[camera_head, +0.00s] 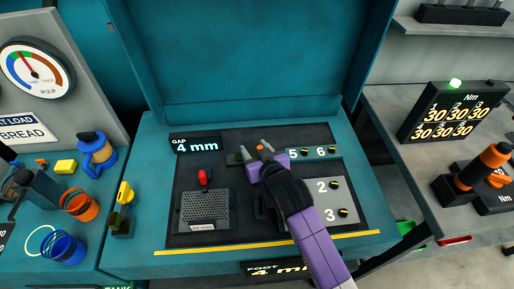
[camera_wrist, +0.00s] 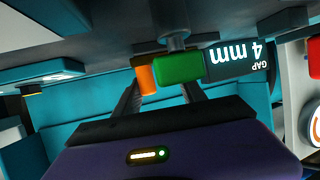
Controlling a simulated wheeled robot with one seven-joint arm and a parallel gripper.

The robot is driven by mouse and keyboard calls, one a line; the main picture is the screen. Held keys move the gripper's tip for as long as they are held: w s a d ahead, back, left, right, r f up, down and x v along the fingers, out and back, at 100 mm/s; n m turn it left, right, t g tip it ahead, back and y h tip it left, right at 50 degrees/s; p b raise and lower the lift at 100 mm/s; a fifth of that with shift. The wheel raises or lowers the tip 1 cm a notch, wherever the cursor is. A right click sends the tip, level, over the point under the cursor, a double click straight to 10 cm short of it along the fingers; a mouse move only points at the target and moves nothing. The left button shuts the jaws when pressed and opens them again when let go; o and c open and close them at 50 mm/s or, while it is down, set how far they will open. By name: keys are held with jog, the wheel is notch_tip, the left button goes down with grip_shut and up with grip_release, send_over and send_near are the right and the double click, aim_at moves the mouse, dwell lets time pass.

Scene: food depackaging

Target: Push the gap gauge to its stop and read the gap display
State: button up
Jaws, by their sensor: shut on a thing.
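The gap display (camera_head: 197,146) stands at the back left of the dark panel and reads 4 mm. It shows upside down in the wrist view (camera_wrist: 238,57), also reading 4 mm. My gripper (camera_head: 262,151) reaches over the panel from the front right, at the panel's back middle. In the wrist view, its fingers are shut at an orange piece (camera_wrist: 146,80) and a green block (camera_wrist: 178,69) beside a grey rod (camera_wrist: 178,40). I take these to be the gap gauge's grip; the fingertips partly hide it. Whether the gauge touches its stop cannot be told.
A grey mesh plate (camera_head: 206,210) with a red knob (camera_head: 204,176) lies left of my arm. A numbered plate (camera_head: 338,201) lies right of it. A raised teal lid (camera_head: 240,60) stands behind. Cups and a blue jug (camera_head: 97,150) crowd the left bench.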

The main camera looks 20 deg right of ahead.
jog(key=shift+r, duration=0.1)
jog(key=v, duration=0.6)
jog(key=shift+s+b, duration=0.3)
jog(key=shift+s, duration=0.05)
jog(key=shift+s+r, duration=0.25)
jog(key=shift+s, duration=0.25)
